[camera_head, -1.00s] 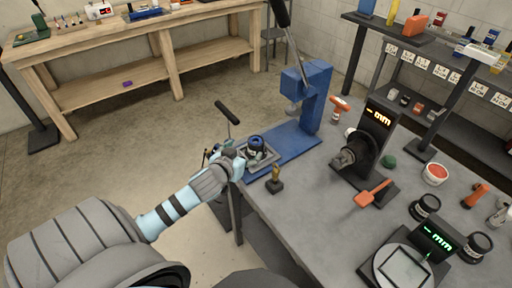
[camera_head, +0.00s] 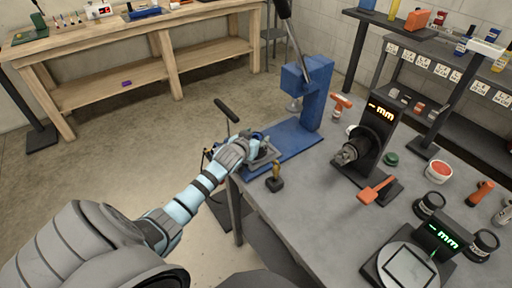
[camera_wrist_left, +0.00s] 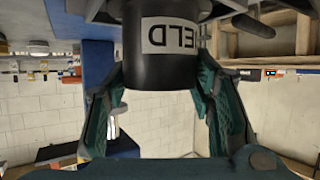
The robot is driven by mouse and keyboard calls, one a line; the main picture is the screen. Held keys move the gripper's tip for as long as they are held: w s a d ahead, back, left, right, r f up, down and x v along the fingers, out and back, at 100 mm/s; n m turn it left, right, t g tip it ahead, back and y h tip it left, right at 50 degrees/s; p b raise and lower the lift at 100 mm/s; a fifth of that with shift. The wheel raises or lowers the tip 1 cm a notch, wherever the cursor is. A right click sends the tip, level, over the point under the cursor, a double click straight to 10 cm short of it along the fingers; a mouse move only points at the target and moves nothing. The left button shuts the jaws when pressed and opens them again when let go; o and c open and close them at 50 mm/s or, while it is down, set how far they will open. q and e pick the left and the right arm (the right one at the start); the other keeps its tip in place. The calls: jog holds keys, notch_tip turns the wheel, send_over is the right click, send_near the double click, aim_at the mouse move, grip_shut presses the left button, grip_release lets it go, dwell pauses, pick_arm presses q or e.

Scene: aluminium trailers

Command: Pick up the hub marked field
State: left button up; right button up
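The hub (camera_wrist_left: 160,60) is a black cylinder with a pale label, upside down in the left wrist view, on which "ELD" reads. It lies between the two dark green fingers of my left gripper (camera_wrist_left: 160,85). The fingertips are very close to its sides, and I cannot tell whether they press on it. In the head view my left gripper (camera_head: 248,153) is over the grey tray (camera_head: 268,162) at the foot of the blue press (camera_head: 306,95) and hides most of the hub. My right gripper is out of view.
On the grey bench (camera_head: 310,215) are a black gauge with an orange display (camera_head: 376,125), an orange scoop-like tool (camera_head: 374,191) and a scale (camera_head: 408,264).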

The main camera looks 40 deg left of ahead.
pick_arm(q)
jog(key=c, duration=1)
jog(key=shift+r, duration=0.1)
grip_shut()
jog(key=shift+w, duration=0.1)
